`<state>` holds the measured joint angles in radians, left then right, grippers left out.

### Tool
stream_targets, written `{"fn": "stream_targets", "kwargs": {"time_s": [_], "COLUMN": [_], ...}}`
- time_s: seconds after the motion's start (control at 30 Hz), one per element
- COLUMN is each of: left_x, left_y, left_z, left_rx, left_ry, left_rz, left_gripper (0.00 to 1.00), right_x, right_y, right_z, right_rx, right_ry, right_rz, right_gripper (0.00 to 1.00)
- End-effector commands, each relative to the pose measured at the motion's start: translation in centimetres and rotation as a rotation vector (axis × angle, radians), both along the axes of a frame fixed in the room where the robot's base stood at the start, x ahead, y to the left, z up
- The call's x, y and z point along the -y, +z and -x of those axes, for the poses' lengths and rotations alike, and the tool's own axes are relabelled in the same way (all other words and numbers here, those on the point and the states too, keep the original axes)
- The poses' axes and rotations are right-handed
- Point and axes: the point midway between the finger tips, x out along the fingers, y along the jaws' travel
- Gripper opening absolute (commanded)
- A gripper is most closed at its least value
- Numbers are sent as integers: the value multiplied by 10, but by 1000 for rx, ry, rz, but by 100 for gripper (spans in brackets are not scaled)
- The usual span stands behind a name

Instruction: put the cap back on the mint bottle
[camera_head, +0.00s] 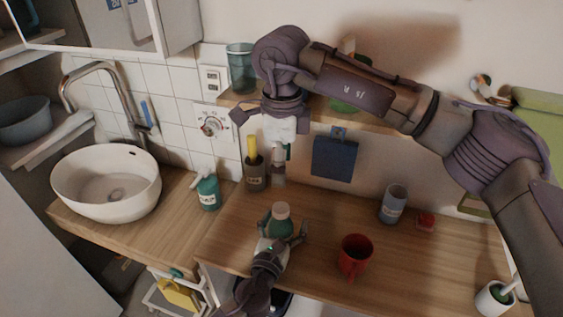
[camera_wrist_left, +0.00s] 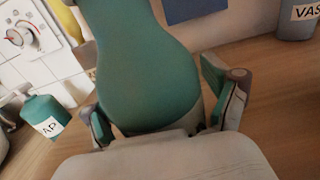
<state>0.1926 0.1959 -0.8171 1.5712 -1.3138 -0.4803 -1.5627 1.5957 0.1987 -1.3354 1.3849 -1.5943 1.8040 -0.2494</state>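A rounded green bottle (camera_head: 281,227) with a beige top (camera_head: 281,210) stands upright on the wooden counter; I take it for the mint bottle. I cannot tell whether the beige top is a cap. My left gripper (camera_head: 281,236) is low around the bottle, one finger on each side. In the left wrist view the green body (camera_wrist_left: 145,65) fills the space between the fingers, with a gap at the right finger; its top is out of frame. My right gripper (camera_head: 279,148) points down near the wall, over a small greyish bottle (camera_head: 278,178); its fingers are unclear.
A dark bottle with a yellow top (camera_head: 254,172) stands beside the greyish one. A teal pump bottle (camera_head: 208,193) and sink (camera_head: 107,186) are left. A red mug (camera_head: 355,257), blue-grey vase (camera_head: 393,204) and small red item (camera_head: 426,221) are right. A shelf (camera_head: 370,123) overhangs the counter.

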Motion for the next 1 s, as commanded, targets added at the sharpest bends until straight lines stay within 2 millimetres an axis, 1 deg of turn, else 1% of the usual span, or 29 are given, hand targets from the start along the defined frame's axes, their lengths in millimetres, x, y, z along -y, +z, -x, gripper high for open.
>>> {"fn": "stream_targets", "kwargs": {"time_s": [0.17,0.4,0.53,0.7,1.0], "left_x": [-9,-25,-31,-36,-36], "left_y": [-2,-2,-2,-1,-1], "left_z": [27,77,96,109,111], "left_rx": [-3,-5,-5,-2,-2], "left_ry": [-1,-1,-1,0,0], "left_rz": [-2,-2,-1,-1,-2], "left_gripper": [87,87,87,87,87], "right_x": [0,0,0,0,0], "right_y": [0,0,0,0,0], "right_z": [0,0,0,0,0], "right_rx": [0,0,0,0,0], "right_ry": [0,0,0,0,0], "right_rz": [0,0,0,0,0], "right_gripper": [68,68,68,68,68]}}
